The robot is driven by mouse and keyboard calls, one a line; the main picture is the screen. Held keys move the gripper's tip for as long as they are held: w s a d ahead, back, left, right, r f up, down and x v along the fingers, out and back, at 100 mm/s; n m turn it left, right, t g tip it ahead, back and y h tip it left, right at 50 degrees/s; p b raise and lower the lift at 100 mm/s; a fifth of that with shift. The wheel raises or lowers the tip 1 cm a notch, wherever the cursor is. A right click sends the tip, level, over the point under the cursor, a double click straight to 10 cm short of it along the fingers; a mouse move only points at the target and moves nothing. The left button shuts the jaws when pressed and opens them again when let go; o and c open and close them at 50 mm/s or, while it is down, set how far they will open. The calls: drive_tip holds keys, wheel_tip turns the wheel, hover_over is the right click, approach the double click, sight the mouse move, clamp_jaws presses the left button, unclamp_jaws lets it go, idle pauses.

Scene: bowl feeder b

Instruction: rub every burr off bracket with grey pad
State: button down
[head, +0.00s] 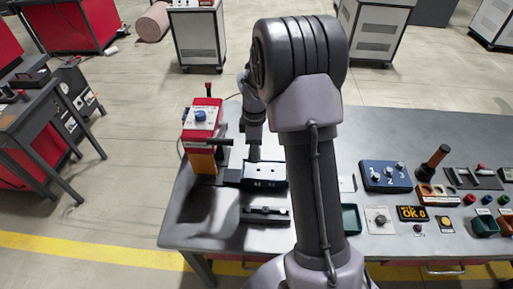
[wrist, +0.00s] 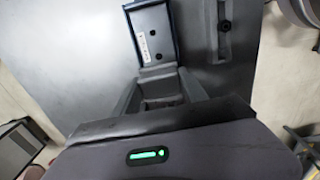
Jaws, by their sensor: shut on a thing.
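My gripper (wrist: 163,88) is shut on a grey block, seemingly the grey pad (wrist: 158,73), in the wrist view. The pad's far edge is at the near end of a dark blue-edged holder (wrist: 133,5). A grey plate with dark holes, seemingly the bracket (wrist: 160,22), lies in this holder. Whether pad and plate touch, I cannot tell. In the head view my gripper (head: 254,152) points down over the back of the holder (head: 264,184), and the pad is hard to make out. Burrs are too small to tell.
A red press-like machine (head: 203,125) stands left of the holder. A dark slotted bar (head: 265,216) lies in front of it. To the right are a blue numbered box (head: 386,176), a green tray (head: 350,219) and an "OK" display (head: 412,213). The table's back right is clear.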

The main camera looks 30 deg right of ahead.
wheel_tip(320, 180, up, 6)
drive_tip(key=p, duration=0.5)
drive_tip(key=shift+r+p, duration=0.15)
drive_tip(key=shift+p, duration=0.25)
drive_tip(key=shift+f, duration=0.2)
